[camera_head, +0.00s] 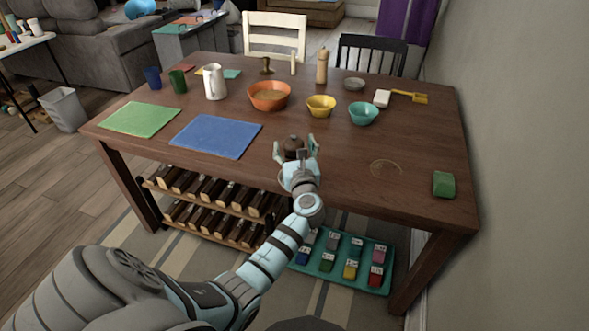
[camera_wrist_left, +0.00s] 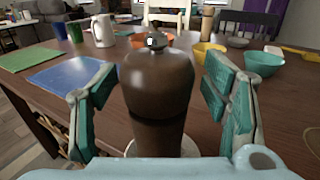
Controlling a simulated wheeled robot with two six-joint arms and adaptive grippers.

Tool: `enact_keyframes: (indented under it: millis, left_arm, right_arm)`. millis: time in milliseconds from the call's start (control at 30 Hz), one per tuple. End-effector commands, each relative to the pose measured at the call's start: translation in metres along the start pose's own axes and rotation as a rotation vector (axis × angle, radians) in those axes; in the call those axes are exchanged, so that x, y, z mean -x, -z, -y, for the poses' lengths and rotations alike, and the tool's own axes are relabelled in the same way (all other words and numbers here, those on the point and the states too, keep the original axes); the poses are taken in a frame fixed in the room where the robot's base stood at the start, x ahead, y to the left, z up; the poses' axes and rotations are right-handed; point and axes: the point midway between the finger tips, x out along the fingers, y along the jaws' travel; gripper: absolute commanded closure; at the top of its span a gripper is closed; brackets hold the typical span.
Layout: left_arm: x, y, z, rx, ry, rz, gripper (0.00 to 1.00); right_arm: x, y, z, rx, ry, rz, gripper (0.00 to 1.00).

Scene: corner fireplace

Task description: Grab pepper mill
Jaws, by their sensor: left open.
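A dark brown pepper mill with a rounded top and a small metal knob stands upright near the front edge of the table; its top shows in the head view (camera_head: 292,142), and it is large in the left wrist view (camera_wrist_left: 158,85). My left gripper (camera_head: 295,149) is open, with one finger on each side of the mill. In the left wrist view gaps show between both fingers and the mill. The mill's lower part is hidden by the gripper in the head view. My right gripper is not in view.
A blue mat (camera_head: 216,136) lies left of the mill. An orange bowl (camera_head: 269,104), a yellow bowl (camera_head: 321,112), a teal bowl (camera_head: 363,118) and a light wooden mill (camera_head: 322,66) stand behind. A green block (camera_head: 444,184) lies far right. The table's front right is mostly clear.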

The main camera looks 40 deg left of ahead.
Motion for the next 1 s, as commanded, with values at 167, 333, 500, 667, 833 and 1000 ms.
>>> enact_keyframes:
  millis: [167, 333, 500, 667, 833, 1000]
  left_arm:
    - [0.0, -0.001, 0.0, 0.001, 0.0, 0.0, 0.43]
    - [0.001, -0.001, 0.0, 0.001, 0.0, 0.0, 0.7]
    - [0.001, -0.001, 0.0, 0.001, 0.0, -0.001, 0.97]
    - [0.001, 0.0, 0.0, 0.002, 0.0, -0.001, 1.0]
    - [0.001, -0.005, 0.0, 0.001, 0.0, -0.001, 1.0]
    - [0.001, -0.045, 0.0, 0.004, -0.001, 0.002, 1.0]
  right_arm:
    - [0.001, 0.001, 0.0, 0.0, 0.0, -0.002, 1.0]
    - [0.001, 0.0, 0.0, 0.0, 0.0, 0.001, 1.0]
    - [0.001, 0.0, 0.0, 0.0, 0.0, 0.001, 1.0]
    - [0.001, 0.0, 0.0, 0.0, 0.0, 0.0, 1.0]
    - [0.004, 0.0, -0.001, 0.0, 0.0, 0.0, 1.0]
    - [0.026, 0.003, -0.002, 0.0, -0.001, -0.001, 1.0]
